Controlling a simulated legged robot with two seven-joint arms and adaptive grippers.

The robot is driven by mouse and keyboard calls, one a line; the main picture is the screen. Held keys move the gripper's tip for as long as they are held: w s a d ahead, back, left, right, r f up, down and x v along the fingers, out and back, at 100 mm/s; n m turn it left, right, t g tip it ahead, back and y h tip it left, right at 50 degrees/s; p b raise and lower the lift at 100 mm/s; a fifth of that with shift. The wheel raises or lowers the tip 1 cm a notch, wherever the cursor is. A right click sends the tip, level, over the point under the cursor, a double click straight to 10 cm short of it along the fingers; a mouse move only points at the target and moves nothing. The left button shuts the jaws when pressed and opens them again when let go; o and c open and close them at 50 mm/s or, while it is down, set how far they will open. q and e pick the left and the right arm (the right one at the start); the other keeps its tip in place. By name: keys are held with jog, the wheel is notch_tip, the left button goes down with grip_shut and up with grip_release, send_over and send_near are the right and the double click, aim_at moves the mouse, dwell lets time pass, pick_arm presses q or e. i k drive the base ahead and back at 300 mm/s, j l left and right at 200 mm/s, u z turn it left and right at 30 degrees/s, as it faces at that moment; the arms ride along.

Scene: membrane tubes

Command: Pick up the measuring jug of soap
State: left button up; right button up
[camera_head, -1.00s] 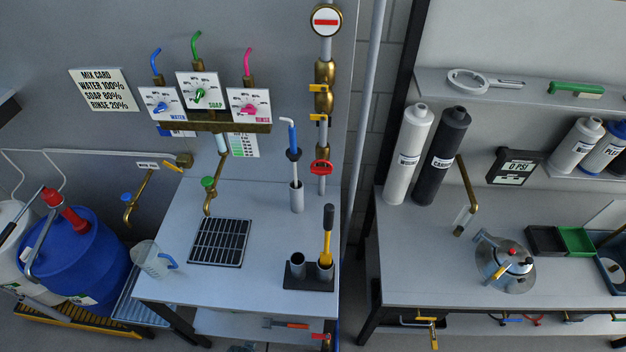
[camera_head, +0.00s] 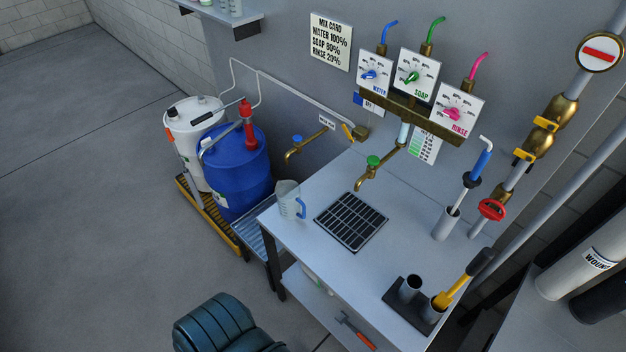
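The measuring jug (camera_head: 287,200) is clear with a blue handle on its right side. It stands upright at the left end of the grey bench (camera_head: 300,245), left of the black drain grate (camera_head: 351,221). How much liquid is in it is too small to tell. The green-handled brass tap (camera_head: 372,173) is on the wall above and right of the jug, behind the grate. Neither of my grippers is in view, and nothing is touching the jug.
A blue drum (camera_head: 238,172) and a white drum (camera_head: 190,130) stand left of the bench on a yellow-edged pallet. A black holder (camera_head: 405,312) with a yellow-handled tool sits at the bench's front right. Open floor (camera_head: 80,220) lies left. A dark teal ribbed shape (camera_head: 225,325) is at the bottom, unclear what.

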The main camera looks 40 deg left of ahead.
aim_at(288, 193)
jog(key=j+u, duration=0.15)
jog(key=u, duration=0.9)
jog(key=l+u, duration=0.15)
jog(key=u, duration=0.5)
jog(key=k+j, duration=0.05)
